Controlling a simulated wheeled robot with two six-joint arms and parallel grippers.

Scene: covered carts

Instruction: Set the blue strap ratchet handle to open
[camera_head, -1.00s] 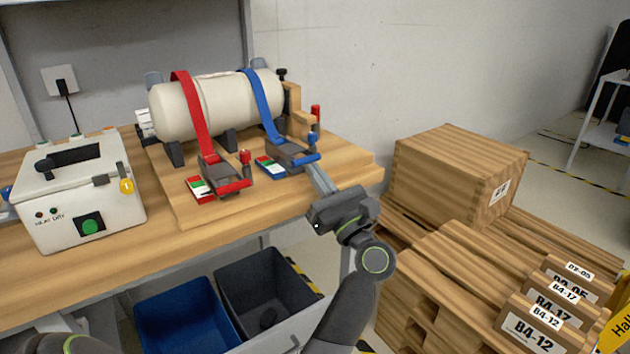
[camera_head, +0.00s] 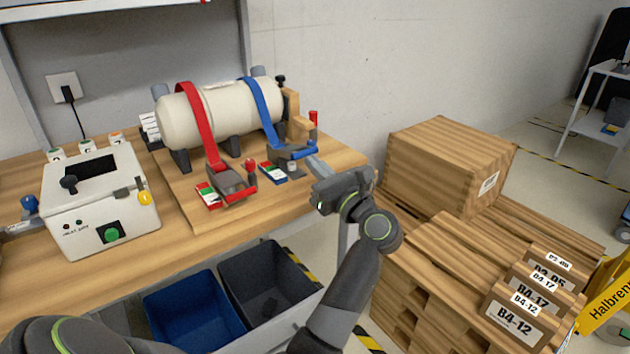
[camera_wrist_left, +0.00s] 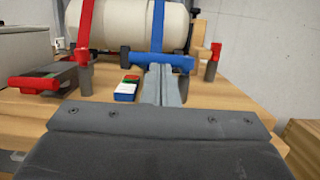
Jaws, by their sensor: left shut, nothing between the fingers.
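The blue strap (camera_head: 262,110) runs over a cream cylinder (camera_head: 205,115) down to its ratchet on the wooden board. The blue ratchet handle (camera_head: 298,152) stands somewhat raised over its base, with a grey post showing under it. My left gripper (camera_head: 313,162) reaches in from the front right, its fingers shut and empty, with the tips at or just under the handle. In the left wrist view the closed fingers (camera_wrist_left: 160,80) point at the blue handle (camera_wrist_left: 175,62); whether they touch is hard to tell. My right gripper is out of view.
The red strap (camera_head: 197,120) and red ratchet (camera_head: 232,190) sit left of the blue one. A white box (camera_head: 100,205) with a green button stands at the left. Bins (camera_head: 185,310) are below the bench. A wooden crate (camera_head: 445,165) is at the right.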

